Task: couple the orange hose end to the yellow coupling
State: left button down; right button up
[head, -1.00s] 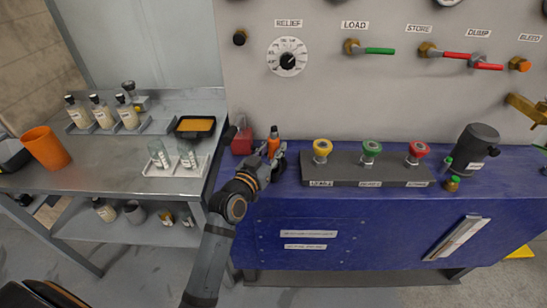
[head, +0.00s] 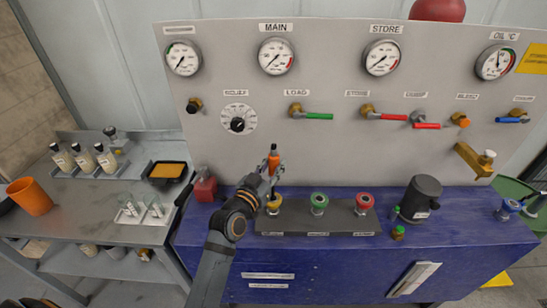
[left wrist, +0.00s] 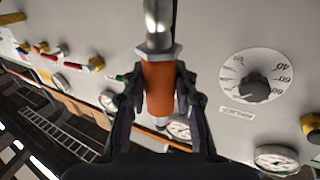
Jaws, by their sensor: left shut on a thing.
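My left gripper (head: 270,178) is shut on the orange hose end (head: 273,160), which stands roughly upright above the blue bench. In the left wrist view the orange hose end (left wrist: 158,85) sits between the two fingers (left wrist: 158,100), with its metal tip at the top of the picture. The yellow coupling (head: 273,203) is at the left end of the dark block, just below and beside the gripper, partly hidden by it. The hose end is apart from the coupling. My right gripper is not in view.
Green (head: 319,202) and red (head: 364,202) couplings share the dark block (head: 340,218). A black canister (head: 420,198) stands to the right, a red container (head: 204,187) to the left. The panel (head: 340,150) with gauges and valves rises behind. A metal table (head: 75,215) holds bottles.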

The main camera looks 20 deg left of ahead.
pick_arm(q)
jog(key=shift+w+d+r, duration=0.1)
jog(key=shift+d+r, duration=0.05)
jog(key=shift+r, duration=0.2)
jog(key=shift+s+a+f, duration=0.1)
jog(key=shift+s+a, duration=0.1)
jog(key=shift+a, duration=0.3)
jog(key=shift+d+f+b, duration=0.2)
jog(key=shift+f+b, duration=0.1)
jog(key=shift+b, duration=0.05)
notch_tip(320, 180, down, 4)
jog(key=b, duration=0.4)
jog(key=shift+a+f, duration=0.1)
jog(key=shift+f, duration=0.05)
jog(key=shift+f+b, duration=0.3)
jog(key=shift+f, duration=0.15)
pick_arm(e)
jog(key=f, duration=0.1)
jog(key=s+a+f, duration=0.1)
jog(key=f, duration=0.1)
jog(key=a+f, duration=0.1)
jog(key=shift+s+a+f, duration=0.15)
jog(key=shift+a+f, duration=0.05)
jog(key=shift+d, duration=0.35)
